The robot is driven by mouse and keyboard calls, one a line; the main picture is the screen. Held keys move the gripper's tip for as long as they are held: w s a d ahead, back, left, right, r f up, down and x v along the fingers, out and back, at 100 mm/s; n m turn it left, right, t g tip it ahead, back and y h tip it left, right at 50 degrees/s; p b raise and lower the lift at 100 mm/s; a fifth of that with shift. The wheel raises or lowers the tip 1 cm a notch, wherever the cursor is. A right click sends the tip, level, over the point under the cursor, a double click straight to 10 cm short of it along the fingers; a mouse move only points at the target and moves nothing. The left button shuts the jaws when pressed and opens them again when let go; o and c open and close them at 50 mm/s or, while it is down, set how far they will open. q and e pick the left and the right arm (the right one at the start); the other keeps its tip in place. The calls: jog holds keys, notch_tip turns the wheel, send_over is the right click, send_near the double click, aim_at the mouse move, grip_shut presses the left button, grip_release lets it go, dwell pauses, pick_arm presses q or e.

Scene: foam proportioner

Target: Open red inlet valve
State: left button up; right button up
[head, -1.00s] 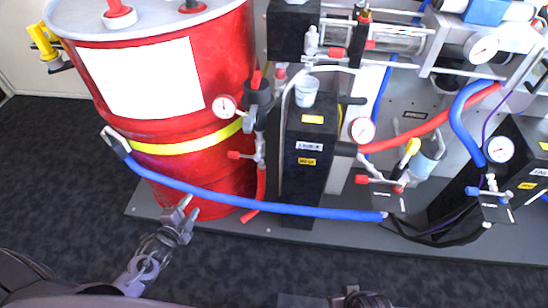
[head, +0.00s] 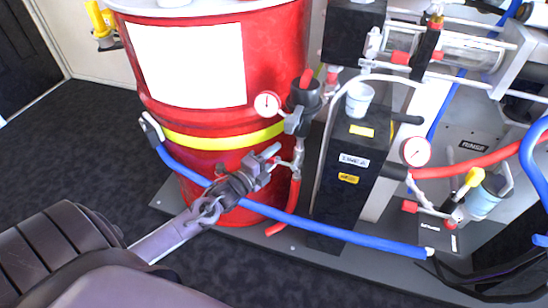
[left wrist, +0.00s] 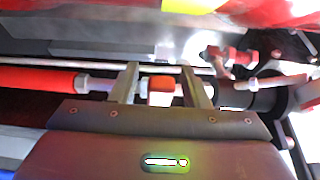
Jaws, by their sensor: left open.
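My left gripper (head: 272,160) reaches in from the lower left in the head view, in front of the red drum and at the small valve (head: 298,157) on the vertical pipe. The valve's red handle is mostly hidden there by the fingers. In the left wrist view, the red handle (left wrist: 161,84) shows end-on between the two open fingers of the left gripper (left wrist: 160,84), with a gap on each side. The fingers are not closed on it. My right gripper is not in view.
A blue hose (head: 330,233) runs across, close to my left gripper. The red drum (head: 270,60) stands behind it. A red hose (head: 294,205) hangs below the valve. A black box unit (head: 340,190) and a gauge (head: 267,104) are near. Dark floor at left is free.

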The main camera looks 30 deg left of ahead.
pick_arm(q)
jog(key=shift+w, duration=0.2)
jog(key=shift+c, duration=0.4)
grip_shut()
